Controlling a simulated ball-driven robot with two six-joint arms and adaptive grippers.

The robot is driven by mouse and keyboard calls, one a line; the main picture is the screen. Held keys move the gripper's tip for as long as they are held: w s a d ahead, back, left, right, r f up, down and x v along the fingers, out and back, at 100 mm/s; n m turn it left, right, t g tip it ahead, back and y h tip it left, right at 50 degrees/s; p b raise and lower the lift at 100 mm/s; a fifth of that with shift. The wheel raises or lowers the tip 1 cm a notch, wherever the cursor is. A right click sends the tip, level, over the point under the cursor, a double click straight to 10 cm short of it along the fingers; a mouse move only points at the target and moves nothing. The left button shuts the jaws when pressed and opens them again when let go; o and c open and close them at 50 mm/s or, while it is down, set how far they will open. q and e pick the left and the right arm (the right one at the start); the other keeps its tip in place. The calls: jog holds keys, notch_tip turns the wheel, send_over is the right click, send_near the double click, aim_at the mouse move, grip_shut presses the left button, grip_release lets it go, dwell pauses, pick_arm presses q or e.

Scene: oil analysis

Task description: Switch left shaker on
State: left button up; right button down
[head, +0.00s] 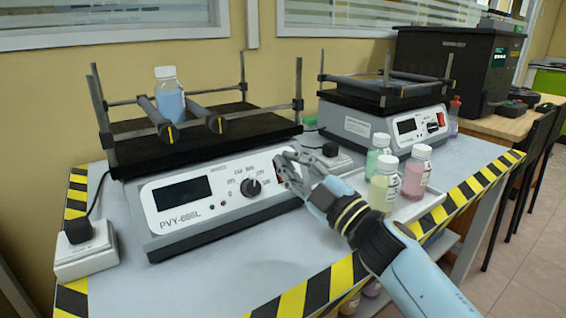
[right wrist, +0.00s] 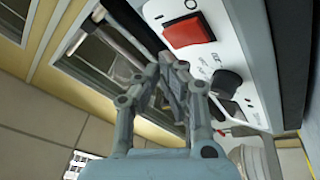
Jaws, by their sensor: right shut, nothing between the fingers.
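The left shaker (head: 215,190) stands on the grey table, with a dark display and a black knob (head: 251,187) on its white front panel. A bottle of blue liquid (head: 170,103) stands upright between the bars on its top. My right gripper (head: 287,165) is shut and empty at the right end of this panel, mostly covering the switch in the head view. In the right wrist view the red rocker switch (right wrist: 189,31) is clear, beyond and above the shut fingertips (right wrist: 174,85). I cannot tell whether the fingers touch the panel. My left gripper is out of view.
A second shaker (head: 383,125) with its own red switch stands behind to the right. Several bottles, such as the yellow one (head: 384,187), stand on a tray (head: 428,203) right of my gripper. A white power socket (head: 86,252) is at the left.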

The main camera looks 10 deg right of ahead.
jog(key=shift+w+a+f, duration=0.1)
jog(key=shift+w+a, duration=0.05)
jog(key=shift+w, duration=0.25)
